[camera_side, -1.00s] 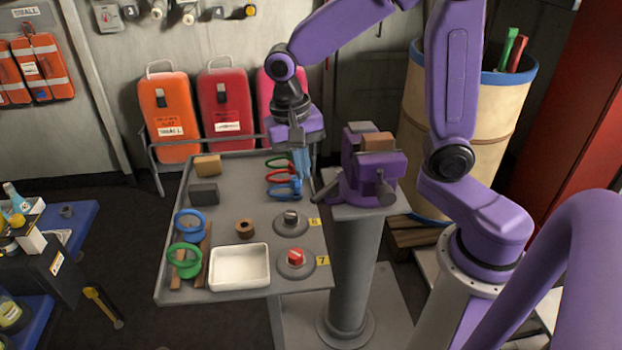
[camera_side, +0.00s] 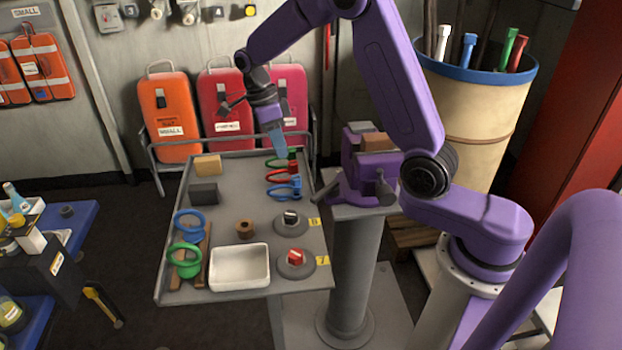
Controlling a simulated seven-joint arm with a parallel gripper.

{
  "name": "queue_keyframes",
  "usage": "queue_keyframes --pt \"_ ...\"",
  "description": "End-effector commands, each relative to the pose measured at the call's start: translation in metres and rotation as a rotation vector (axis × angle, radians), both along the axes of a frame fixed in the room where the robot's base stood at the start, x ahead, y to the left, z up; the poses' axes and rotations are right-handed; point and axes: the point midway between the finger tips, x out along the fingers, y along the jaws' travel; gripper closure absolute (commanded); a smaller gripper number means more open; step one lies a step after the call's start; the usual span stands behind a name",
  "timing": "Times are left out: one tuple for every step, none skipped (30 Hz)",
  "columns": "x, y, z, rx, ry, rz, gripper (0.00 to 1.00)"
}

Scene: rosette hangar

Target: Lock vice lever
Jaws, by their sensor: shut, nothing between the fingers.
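The purple vice (camera_side: 374,176) stands on a grey pedestal (camera_side: 350,255) right of the grey table. A brown block (camera_side: 374,141) sits at its top, partly hidden by my arm. A grey bar (camera_side: 327,187), which may be the lever, slants out on its left side. A dark grey part (camera_side: 383,187) shows on its front. I cannot tell whether the lever is locked. My gripper (camera_side: 279,151) is shut and empty, left of the vice and apart from it. Its pale blue fingers point down over the table's back right corner, just above the coloured rings.
The table (camera_side: 222,273) holds green, red and blue clamp-like rings (camera_side: 285,190), two dials (camera_side: 295,263), a white tray (camera_side: 239,284), blocks and a small brown ring (camera_side: 245,229). Cases on a rack stand behind. A barrel (camera_side: 470,120) stands behind my arm at right.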

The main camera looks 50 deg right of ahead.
Motion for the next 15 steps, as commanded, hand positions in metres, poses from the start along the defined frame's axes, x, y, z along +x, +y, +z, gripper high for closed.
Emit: queue_keyframes --pt "0.003 -0.006 -0.004 -0.015 0.006 -0.075 1.00" --pt "0.004 -0.009 -0.005 -0.026 0.008 -0.123 1.00" --pt "0.006 -0.014 -0.007 -0.040 0.011 -0.187 1.00" --pt "0.007 -0.018 -0.009 -0.051 0.014 -0.234 1.00" --pt "0.008 -0.022 -0.011 -0.062 0.017 -0.281 1.00" --pt "0.009 -0.027 -0.014 -0.077 0.022 -0.344 1.00" --pt "0.010 -0.031 -0.015 -0.088 0.026 -0.391 1.00" --pt "0.010 -0.035 -0.017 -0.099 0.029 -0.440 1.00" --pt "0.011 -0.040 -0.020 -0.114 0.034 -0.500 1.00" --pt "0.011 -0.044 -0.022 -0.125 0.037 -0.547 1.00" --pt "0.011 -0.047 -0.024 -0.137 0.040 -0.591 1.00" --pt "0.011 -0.052 -0.026 -0.150 0.046 -0.648 1.00" --pt "0.010 -0.056 -0.027 -0.161 0.049 -0.688 1.00" --pt "0.010 -0.059 -0.029 -0.171 0.053 -0.726 1.00" --pt "0.009 -0.063 -0.031 -0.183 0.058 -0.773 1.00"
